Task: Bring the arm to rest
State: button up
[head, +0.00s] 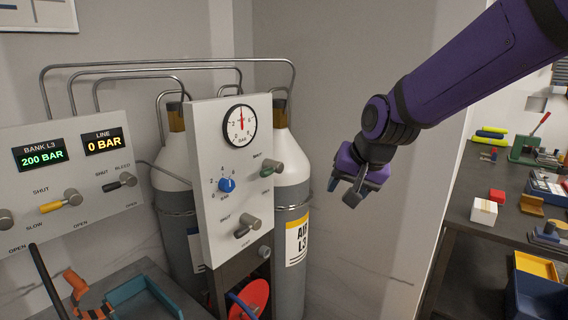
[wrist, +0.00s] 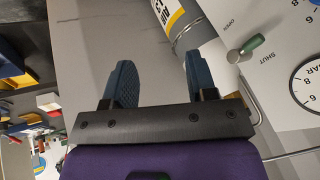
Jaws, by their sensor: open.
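My purple arm reaches in from the upper right in the head view. My gripper (head: 350,189) hangs in the air to the right of the gauge panel and the gas cylinders, touching nothing there. In the wrist view my gripper (wrist: 160,82) shows two blue fingers spread apart, with only bare wall and floor between them. The gripper is open and empty.
The upright gauge panel (head: 213,150) with knobs stands left of my gripper, before two cylinders (head: 291,195). A bank panel (head: 70,215) reads 200 BAR and 0 BAR. A cluttered dark bench (head: 477,240) is at right. The wall between is clear.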

jog(key=s+d+r+n+h, duration=0.1)
jog(key=s+d+r, duration=0.1)
jog(key=s+d, duration=0.6)
jog(key=s+d+r+n+h, duration=0.1)
jog(key=s+d+r, duration=0.2)
jog(key=s+d, duration=0.6)
jog(key=s, duration=0.7)
jog(key=shift+s+d+r+h, duration=0.2)
jog(key=shift+s+r+h, duration=0.05)
jog(key=shift+r+h, duration=0.1)
